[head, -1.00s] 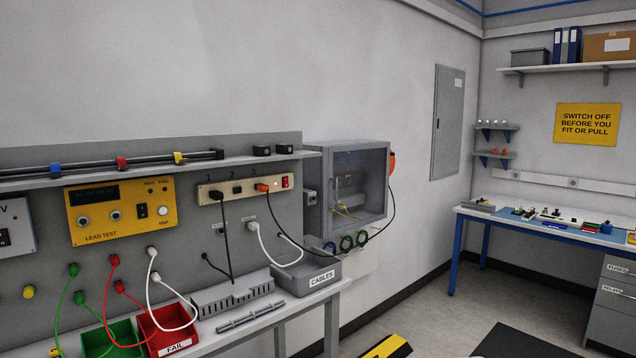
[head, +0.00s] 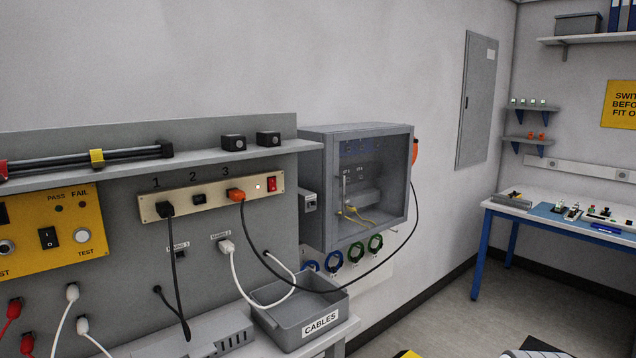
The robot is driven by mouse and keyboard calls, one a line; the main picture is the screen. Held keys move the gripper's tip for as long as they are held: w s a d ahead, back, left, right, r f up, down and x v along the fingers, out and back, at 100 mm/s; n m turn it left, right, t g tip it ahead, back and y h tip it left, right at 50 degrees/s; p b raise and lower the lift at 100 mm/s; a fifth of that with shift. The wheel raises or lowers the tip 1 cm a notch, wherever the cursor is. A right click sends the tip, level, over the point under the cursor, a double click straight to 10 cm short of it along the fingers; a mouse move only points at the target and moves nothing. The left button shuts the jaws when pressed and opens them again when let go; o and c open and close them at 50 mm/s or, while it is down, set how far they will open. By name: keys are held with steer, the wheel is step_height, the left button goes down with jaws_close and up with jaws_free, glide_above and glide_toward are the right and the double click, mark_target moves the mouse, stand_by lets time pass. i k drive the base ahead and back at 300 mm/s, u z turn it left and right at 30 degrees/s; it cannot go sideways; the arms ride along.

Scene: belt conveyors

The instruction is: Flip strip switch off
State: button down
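The power strip (head: 211,197) is a beige bar on the grey back panel of the bench, with sockets marked 1, 2 and 3. A black plug (head: 165,209) sits in socket 1, socket 2 (head: 199,199) has no cable, and an orange plug (head: 236,195) sits in socket 3. My gripper is not in view.
A grey cabinet (head: 309,160) with a clear front stands right of the strip. A CABLES bin (head: 310,329) sits below. Black and white cables hang in front of the panel. Open floor (head: 455,300) lies to the right, before a blue-legged table (head: 485,250).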

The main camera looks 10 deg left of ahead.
mark_target(272, 182)
steer(key=u, duration=0.45)
steer(key=i, duration=0.9)
steer(key=u, duration=0.65)
